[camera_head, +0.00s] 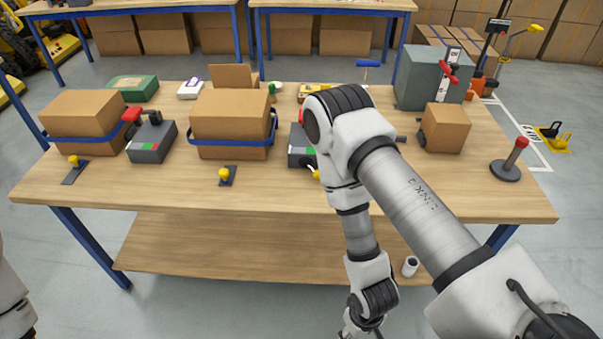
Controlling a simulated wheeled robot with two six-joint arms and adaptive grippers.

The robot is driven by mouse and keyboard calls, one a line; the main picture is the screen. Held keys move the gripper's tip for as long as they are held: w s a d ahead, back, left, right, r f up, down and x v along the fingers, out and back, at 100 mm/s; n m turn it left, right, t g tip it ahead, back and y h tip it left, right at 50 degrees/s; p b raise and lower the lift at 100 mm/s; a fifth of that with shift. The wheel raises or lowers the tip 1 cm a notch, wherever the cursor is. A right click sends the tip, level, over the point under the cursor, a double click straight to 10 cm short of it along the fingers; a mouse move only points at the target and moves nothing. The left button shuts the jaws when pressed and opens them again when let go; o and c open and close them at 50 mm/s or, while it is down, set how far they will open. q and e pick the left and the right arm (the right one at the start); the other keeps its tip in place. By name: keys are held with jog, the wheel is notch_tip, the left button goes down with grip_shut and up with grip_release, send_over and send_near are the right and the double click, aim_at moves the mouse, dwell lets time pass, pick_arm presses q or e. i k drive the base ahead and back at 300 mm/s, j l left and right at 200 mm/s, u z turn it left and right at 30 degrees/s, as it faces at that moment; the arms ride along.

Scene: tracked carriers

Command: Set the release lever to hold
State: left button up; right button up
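Several red-handled levers stand on the wooden table (270,190); I cannot tell which is the release lever. A grey box with a red lever handle (150,138) stands at the left. A similar grey box (300,158) in the middle is partly hidden by my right arm. A large grey cabinet (420,80) at the back right carries a red-gripped lever (448,73). A red-topped stick (514,156) rises tilted from a round dark base at the right. My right gripper (362,332) hangs at the bottom edge, cut off. My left gripper is out of view.
Two cartons with blue straps (82,117) (232,120) and a smaller carton (445,128) stand on the table. Yellow knobs (73,160) (224,173) sit near its front edge. A white cup-like object (410,266) is on the lower shelf. The front-left tabletop is mostly clear.

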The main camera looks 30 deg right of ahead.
aim_at(315, 175)
jog(key=z, duration=1)
